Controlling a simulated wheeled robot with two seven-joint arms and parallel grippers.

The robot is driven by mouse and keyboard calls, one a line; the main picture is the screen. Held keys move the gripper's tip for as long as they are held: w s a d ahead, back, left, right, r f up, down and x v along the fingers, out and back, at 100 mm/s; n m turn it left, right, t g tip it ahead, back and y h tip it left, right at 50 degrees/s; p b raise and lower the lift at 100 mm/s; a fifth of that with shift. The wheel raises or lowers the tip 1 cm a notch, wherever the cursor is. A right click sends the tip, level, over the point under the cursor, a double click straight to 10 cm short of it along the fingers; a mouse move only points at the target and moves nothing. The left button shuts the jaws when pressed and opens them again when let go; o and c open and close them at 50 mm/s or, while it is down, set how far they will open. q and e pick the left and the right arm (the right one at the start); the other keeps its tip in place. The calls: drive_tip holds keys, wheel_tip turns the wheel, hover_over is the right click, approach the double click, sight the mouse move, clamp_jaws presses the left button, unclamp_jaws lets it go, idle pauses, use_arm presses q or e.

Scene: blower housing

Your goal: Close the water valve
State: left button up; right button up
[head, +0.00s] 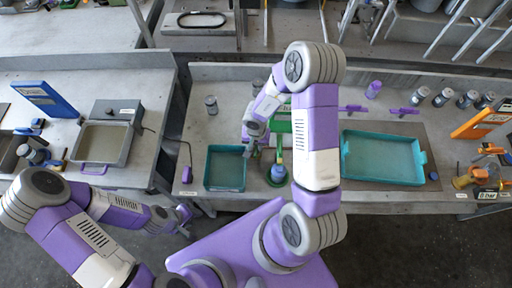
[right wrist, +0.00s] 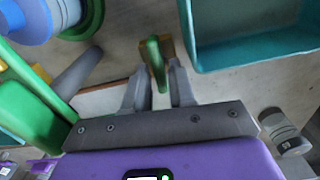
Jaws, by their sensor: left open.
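A green lever (right wrist: 157,62) with a yellow part at its base shows in the right wrist view, beside a teal tray wall; it appears to be the valve handle. My right gripper (right wrist: 160,80) has its two fingers on either side of this lever, very close to it. Whether they press on it is not clear. In the head view my right gripper (head: 251,146) is over the table next to the left teal tray, and the lever is too small to make out there. My left gripper (head: 182,228) is open and empty in front of the tables, away from the work.
A small teal tray (head: 209,184) stands left of my right gripper. A larger teal tray (head: 424,163) is to the right. A green stand (head: 283,126) and a blue part on a round green base (head: 277,172) stand close by. A grey canister (right wrist: 284,132) is nearby.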

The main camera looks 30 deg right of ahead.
drive_tip(key=shift+f, duration=0.15)
drive_tip(key=shift+c, duration=0.3)
clamp_jaws()
